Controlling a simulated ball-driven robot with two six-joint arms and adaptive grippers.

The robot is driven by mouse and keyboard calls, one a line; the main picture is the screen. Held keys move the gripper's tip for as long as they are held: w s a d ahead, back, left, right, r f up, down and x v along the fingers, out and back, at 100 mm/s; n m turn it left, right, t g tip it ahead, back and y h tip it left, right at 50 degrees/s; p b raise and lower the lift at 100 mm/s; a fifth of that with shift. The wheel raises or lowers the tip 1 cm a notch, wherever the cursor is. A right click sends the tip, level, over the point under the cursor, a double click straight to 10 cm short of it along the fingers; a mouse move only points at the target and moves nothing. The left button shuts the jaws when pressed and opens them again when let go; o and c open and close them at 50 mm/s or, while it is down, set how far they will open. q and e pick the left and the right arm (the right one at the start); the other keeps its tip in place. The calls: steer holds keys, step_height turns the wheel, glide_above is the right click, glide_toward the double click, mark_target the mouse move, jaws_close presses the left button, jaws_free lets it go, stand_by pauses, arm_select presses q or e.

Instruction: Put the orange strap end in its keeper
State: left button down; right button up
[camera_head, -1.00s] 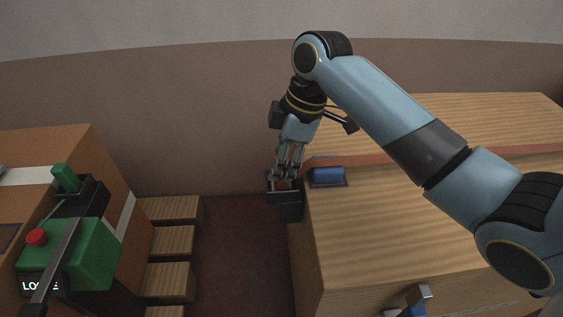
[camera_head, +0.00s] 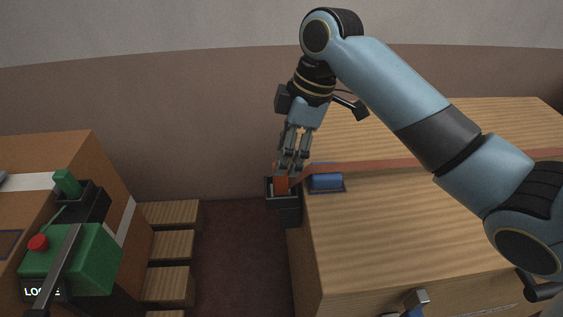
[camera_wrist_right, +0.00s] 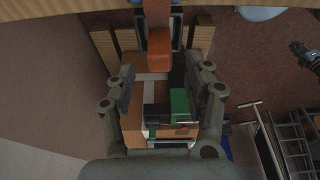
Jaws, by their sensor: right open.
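The orange strap (camera_head: 400,164) runs across the wooden crate top to the left edge. Its bright orange end (camera_head: 281,185) hangs down at the dark box-shaped keeper (camera_head: 289,214) on the crate's side. The lower part of the end appears to be within the keeper's rim; how deep is hidden by the front wall. My right gripper (camera_head: 292,160) is open just above the strap end, pointing down. In the right wrist view the strap end (camera_wrist_right: 158,52) shows beyond and between the spread fingers (camera_wrist_right: 166,72), apart from them.
A blue block (camera_head: 327,181) sits beside the strap on the crate top (camera_head: 400,230). A green device (camera_head: 85,255) with a red knob and lever stands at left by a brown box (camera_head: 105,165). Wooden slats (camera_head: 170,243) and open floor lie between.

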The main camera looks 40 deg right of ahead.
steer(key=p+v, duration=0.1)
steer(key=v, duration=0.6)
steer(key=shift+r, duration=0.3)
